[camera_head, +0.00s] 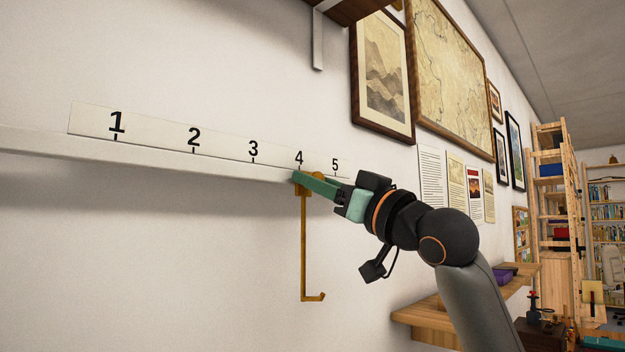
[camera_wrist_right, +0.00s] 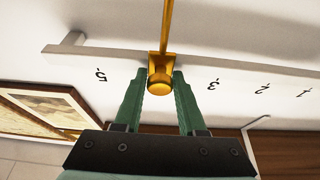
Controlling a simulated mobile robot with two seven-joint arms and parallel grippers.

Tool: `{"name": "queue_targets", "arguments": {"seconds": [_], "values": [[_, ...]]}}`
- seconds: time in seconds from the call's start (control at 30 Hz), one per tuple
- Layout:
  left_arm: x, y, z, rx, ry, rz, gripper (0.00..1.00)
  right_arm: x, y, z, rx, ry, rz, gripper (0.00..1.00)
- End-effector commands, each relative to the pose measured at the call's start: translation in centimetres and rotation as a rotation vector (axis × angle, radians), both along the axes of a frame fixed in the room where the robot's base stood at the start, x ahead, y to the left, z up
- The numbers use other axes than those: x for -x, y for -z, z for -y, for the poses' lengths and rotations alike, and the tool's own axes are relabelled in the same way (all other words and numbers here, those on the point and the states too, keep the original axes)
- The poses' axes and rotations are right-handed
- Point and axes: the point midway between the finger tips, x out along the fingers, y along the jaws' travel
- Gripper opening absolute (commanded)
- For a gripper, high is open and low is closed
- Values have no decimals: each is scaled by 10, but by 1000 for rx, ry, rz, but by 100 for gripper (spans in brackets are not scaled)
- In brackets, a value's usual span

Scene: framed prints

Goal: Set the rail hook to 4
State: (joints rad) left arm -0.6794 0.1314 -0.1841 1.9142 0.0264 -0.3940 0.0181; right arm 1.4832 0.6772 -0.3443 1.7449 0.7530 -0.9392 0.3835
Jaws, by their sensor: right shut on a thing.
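The rail hook (camera_head: 304,245) is a brass-yellow hook hanging upright from the white rail (camera_head: 200,164), its foot turned to the right. Its top sits under the 4 mark of the number strip (camera_head: 222,140), which runs from 1 to 5. My right gripper (camera_head: 299,178) is shut on the hook's top part. In the right wrist view, the green fingers (camera_wrist_right: 160,80) lie on either side of the hook's round brass knob (camera_wrist_right: 160,82). The knob is between 5 and 3 there and the 4 is hidden. My left gripper is in neither view.
Framed prints (camera_head: 382,76) and paper sheets (camera_head: 430,180) hang on the wall to the right. A wooden shelf (camera_head: 425,318) stands out below my right arm. A white bracket (camera_head: 318,40) is above the strip. The wall left of the hook is clear.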

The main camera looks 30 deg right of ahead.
Motion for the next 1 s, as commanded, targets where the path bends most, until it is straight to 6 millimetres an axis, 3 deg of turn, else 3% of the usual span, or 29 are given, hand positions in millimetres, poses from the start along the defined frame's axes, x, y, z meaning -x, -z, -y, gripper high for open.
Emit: {"name": "queue_targets", "arguments": {"seconds": [0.1,0.13,0.37,0.73,1.0], "values": [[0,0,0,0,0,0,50,0,-1,1,-2,3,3,0],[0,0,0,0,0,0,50,0,-1,1,-2,3,3,41],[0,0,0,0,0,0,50,0,-1,0,-1,2,2,66],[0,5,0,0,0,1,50,8,5,3,0,1,2,66],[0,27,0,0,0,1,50,56,28,19,0,4,4,66]]}}
